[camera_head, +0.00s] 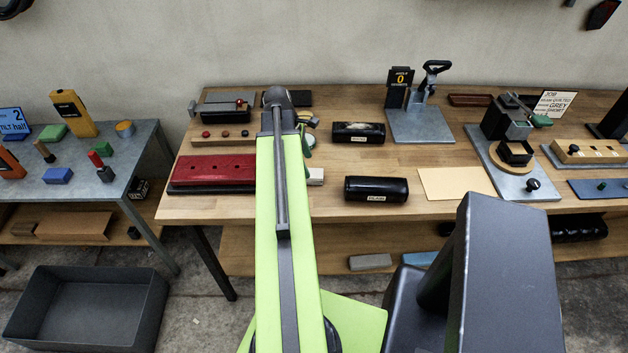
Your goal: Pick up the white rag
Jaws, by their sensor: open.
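I cannot make out a white rag for certain. A small off-white thing (315,177) lies on the wooden workbench (440,180), just right of my green arm and partly hidden by it. It is too small to tell whether it is cloth. My arm reaches up the middle of the view over the bench. My gripper's fingers do not show; they seem hidden behind the arm.
A red case (213,169) lies left of my arm. Two black rolls (376,189) (358,132) and a tan sheet (455,184) lie to the right. A metal press (420,122) stands behind. A grey bin (88,308) is on the floor at left.

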